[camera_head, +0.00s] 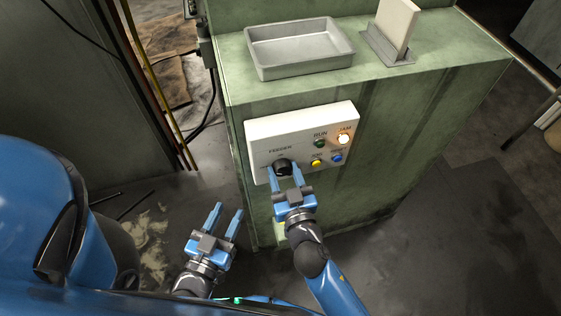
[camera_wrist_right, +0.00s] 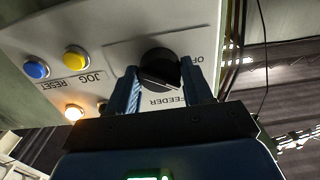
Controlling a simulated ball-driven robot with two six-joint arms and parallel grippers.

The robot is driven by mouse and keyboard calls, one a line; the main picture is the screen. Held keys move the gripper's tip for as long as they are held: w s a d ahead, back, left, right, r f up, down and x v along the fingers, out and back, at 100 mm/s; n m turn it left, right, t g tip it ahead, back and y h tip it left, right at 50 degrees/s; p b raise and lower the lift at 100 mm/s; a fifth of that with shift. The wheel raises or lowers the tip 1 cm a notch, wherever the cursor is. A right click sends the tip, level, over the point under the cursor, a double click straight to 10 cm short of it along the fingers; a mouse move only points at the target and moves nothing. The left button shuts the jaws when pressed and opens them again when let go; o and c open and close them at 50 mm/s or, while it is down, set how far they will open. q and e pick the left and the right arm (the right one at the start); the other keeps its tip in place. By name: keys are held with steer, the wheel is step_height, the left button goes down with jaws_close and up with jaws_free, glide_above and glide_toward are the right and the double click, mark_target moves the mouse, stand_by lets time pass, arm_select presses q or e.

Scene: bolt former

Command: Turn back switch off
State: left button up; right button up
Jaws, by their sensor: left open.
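The switch is a black rotary knob (camera_head: 282,167) marked FEEDER, low on the left of a white control panel (camera_head: 262,131). My right gripper (camera_head: 285,175) is at the knob with one finger on each side. The right wrist view shows the knob (camera_wrist_right: 160,70) upside down between the two fingers (camera_wrist_right: 160,82), close to both. Whether the fingers press on it cannot be told. Part of an OF... label (camera_wrist_right: 192,59) shows beside it. My left gripper (camera_head: 226,212) is open and empty, below and left of the panel, apart from it.
The panel also carries a lit orange JAM lamp (camera_head: 343,139), a dark green RUN lamp (camera_head: 320,143), a yellow button (camera_head: 316,162) and a blue button (camera_head: 337,157). It sits on a green cabinet (camera_head: 410,110) with a grey tray (camera_head: 301,69) on top. Floor is free at right.

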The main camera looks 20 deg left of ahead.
steer(key=c, duration=0.8)
steer(key=n+p, duration=0.1)
steer(key=n, duration=0.4)
steer(key=shift+c, duration=0.2)
steer(key=n+p, duration=0.1)
steer(key=n, duration=0.1)
steer(key=shift+n, duration=0.4)
steer(key=o, duration=1.3)
steer(key=shift+o, duration=0.2)
steer(key=shift+s, duration=0.1)
steer(key=b+v, duration=0.3)
steer(key=v, duration=0.5)
